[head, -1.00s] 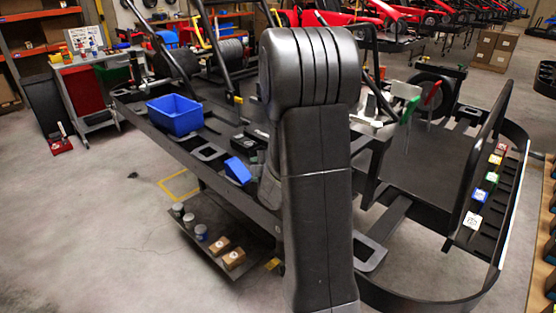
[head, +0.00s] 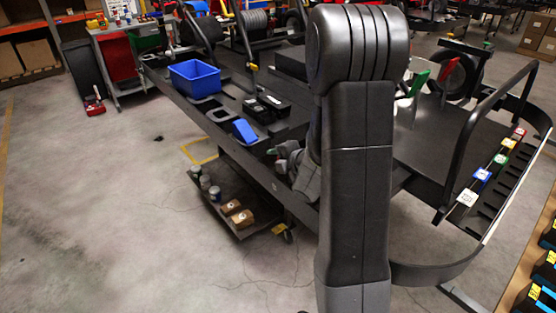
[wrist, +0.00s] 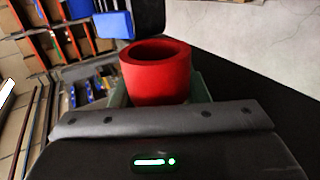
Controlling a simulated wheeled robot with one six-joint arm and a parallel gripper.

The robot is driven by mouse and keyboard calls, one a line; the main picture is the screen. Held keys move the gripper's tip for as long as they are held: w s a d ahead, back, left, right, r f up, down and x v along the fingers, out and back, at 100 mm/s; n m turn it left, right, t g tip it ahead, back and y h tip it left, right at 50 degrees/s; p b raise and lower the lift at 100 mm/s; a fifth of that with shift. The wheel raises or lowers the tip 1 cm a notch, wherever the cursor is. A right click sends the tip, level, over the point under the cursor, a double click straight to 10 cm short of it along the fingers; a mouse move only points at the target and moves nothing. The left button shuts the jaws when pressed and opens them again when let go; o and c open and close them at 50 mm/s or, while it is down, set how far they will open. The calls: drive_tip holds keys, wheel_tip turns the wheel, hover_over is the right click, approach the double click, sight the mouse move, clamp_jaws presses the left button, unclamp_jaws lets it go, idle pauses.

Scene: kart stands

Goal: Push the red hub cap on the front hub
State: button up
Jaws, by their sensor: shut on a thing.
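The red hub cap (wrist: 156,72) is a short, hollow red ring or cup in the middle of the wrist view, its open end showing. My gripper (wrist: 158,92) is shut on it, with greenish fingers showing at both sides of its lower part. In the head view my gripper (head: 281,158) is small and partly hidden by my arm, beside the near edge of the dark kart stand (head: 225,140). A small reddish spot shows at its tip. I cannot make out the front hub; my upright arm hides part of the stand.
A blue bin (head: 195,76) and a tilted blue block (head: 245,131) sit on the stand. Cans and brown boxes (head: 238,217) are on its low shelf. A curved dark rail (head: 440,272) is at the right. The floor (head: 110,230) at the left is open.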

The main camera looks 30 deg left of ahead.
drive_tip(key=shift+w, duration=0.1)
drive_tip(key=shift+w+d+r, duration=0.1)
drive_tip(key=shift+w+d, duration=0.1)
drive_tip(key=shift+w, duration=0.1)
drive_tip(key=w, duration=0.1)
drive_tip(key=w+d+p, duration=0.1)
drive_tip(key=w, duration=0.1)
drive_tip(key=w+d+p, duration=0.1)
drive_tip(key=shift+w, duration=0.3)
drive_tip(key=shift+b, duration=0.65)
idle(1.4)
drive_tip(key=shift+w+d+p, duration=0.35)
drive_tip(key=shift+w, duration=0.55)
drive_tip(key=shift+w+d+p, duration=0.3)
drive_tip(key=shift+w+p, duration=0.05)
drive_tip(key=shift+w, duration=0.5)
drive_tip(key=o, duration=1)
drive_tip(key=shift+o, duration=0.2)
